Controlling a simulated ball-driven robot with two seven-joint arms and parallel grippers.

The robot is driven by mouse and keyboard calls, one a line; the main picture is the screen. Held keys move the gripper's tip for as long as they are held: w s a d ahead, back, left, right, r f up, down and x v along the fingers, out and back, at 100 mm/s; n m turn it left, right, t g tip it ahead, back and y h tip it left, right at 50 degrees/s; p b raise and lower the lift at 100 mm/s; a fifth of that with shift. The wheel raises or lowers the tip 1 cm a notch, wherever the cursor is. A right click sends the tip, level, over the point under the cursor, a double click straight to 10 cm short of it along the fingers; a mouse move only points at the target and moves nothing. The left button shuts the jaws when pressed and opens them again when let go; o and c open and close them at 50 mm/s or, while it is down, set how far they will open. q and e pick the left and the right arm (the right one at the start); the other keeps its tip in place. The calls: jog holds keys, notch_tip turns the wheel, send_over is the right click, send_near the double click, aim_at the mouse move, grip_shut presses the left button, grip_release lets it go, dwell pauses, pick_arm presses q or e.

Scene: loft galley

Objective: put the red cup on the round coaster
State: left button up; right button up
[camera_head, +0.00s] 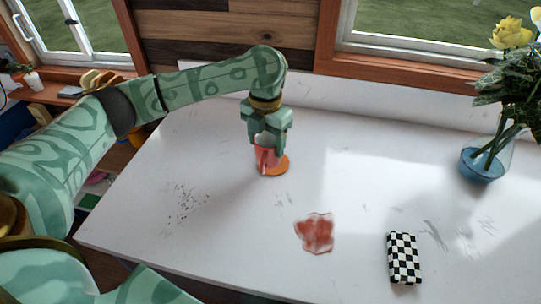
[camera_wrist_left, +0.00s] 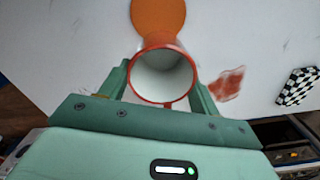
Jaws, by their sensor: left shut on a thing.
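The red cup (camera_head: 263,161) is upright between the fingers of my left gripper (camera_head: 267,142), which is shut on it. In the left wrist view I look down into the cup's pale inside (camera_wrist_left: 163,76), with its red rim between the two fingers. The round orange coaster (camera_head: 281,165) lies on the white counter, partly hidden behind the cup in the head view. In the left wrist view the coaster (camera_wrist_left: 158,15) shows just beyond the cup, whose edge overlaps it in the picture. I cannot tell whether the cup touches the counter. My right gripper is not in view.
A red stain (camera_head: 315,232) and a black-and-white checkered block (camera_head: 404,258) are at the front of the counter (camera_head: 350,150). A blue glass vase (camera_head: 482,163) with yellow flowers stands at the right. Dark specks lie at the left. The counter's middle is clear.

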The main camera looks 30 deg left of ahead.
aim_at(269, 152)
pick_arm(q)
jog(key=shift+w+a+f+b, duration=0.1)
jog(key=shift+w+f+b, duration=0.2)
jog(key=shift+w+f, duration=0.65)
notch_tip(269, 152, down, 3)
jog(key=shift+s+f+b, duration=0.15)
jog(key=shift+b, duration=0.2)
jog(key=o, duration=1.1)
notch_tip(269, 152, up, 12)
jog(key=p, duration=0.3)
